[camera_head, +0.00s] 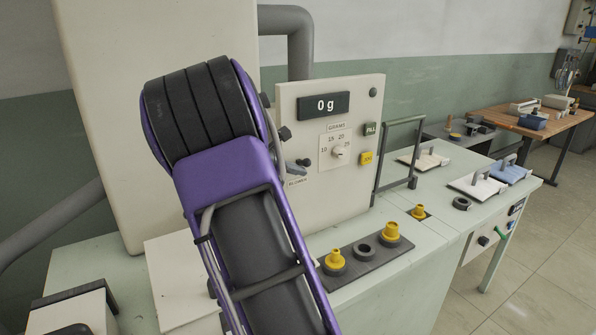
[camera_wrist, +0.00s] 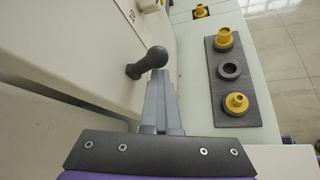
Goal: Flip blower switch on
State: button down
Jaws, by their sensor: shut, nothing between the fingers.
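The blower switch (camera_wrist: 149,60) is a dark lever with a round knob on the face of the cream control panel (camera_head: 355,106). In the head view the gripper (camera_head: 297,167) shows at the panel beside the switch label.
A dark plate (camera_head: 365,255) with yellow fittings lies on the bench in front of the panel. A metal frame (camera_head: 398,160) stands to the right.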

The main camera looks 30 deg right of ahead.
jog(key=shift+w+r, duration=0.15)
jog(key=shift+r, duration=0.4)
jog(key=f+v, duration=0.1)
jog(key=v, duration=1.6)
jog(key=shift+a+p, duration=0.25)
jog(key=shift+p, duration=0.15)
